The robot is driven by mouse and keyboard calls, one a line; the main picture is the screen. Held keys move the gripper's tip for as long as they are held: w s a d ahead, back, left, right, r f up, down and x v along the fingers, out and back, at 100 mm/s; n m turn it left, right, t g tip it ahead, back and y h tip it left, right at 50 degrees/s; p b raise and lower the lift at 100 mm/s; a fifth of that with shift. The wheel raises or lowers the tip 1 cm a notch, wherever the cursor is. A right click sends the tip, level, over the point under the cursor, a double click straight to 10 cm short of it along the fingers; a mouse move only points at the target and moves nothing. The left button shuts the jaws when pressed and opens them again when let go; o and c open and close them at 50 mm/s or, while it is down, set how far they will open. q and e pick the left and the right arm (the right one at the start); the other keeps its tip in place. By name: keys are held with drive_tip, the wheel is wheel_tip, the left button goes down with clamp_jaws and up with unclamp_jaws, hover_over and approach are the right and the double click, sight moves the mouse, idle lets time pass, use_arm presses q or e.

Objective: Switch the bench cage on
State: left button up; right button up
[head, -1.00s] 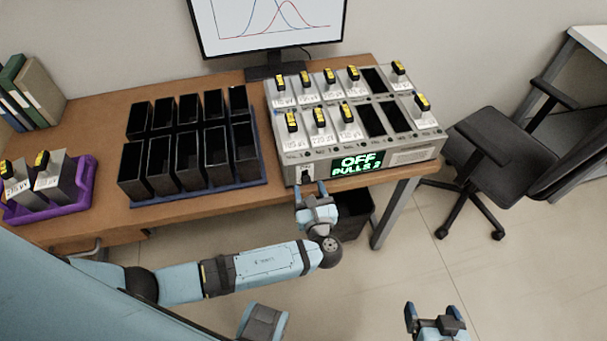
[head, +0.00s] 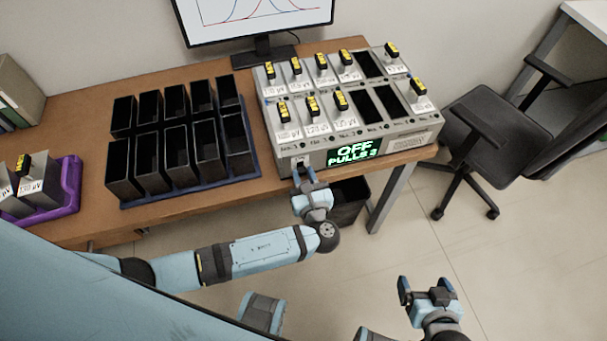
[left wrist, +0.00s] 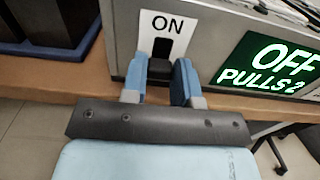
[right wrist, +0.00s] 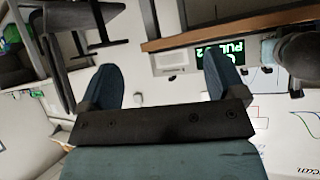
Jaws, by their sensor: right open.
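The bench cage (head: 281,160) is a grey box at the desk's right end, holding several yellow-topped cells. Its green-lit display (head: 354,153) reads OFF and PULLS 2, also in the left wrist view (left wrist: 268,65). At its front left is a black switch lever (left wrist: 160,68), low in a slot under an ON label (left wrist: 167,23). My left gripper (head: 305,174) is at this switch. In the left wrist view its fingers (left wrist: 160,80) lie on both sides of the lever, which fills the gap between them. My right gripper (head: 426,287) is open and empty, in front of the desk.
A blue tray (head: 188,191) of black bins stands left of the cage. A purple tray (head: 70,185) with cells is at the far left. A monitor (head: 258,15) stands behind. A black chair (head: 490,120) is to the right; the floor around my right gripper is clear.

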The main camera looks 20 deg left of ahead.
use_arm(q)
clamp_jaws()
wheel_tip(320, 180, up, 3)
drive_tip(key=p, duration=0.3)
drive_tip(key=shift+w+f, duration=0.15)
drive_tip(key=o, duration=0.9)
unclamp_jaws()
use_arm(e)
wheel_tip(320, 180, up, 2)
drive_tip(key=shift+s+d+r, duration=0.1)
drive_tip(key=shift+s+d, duration=0.05)
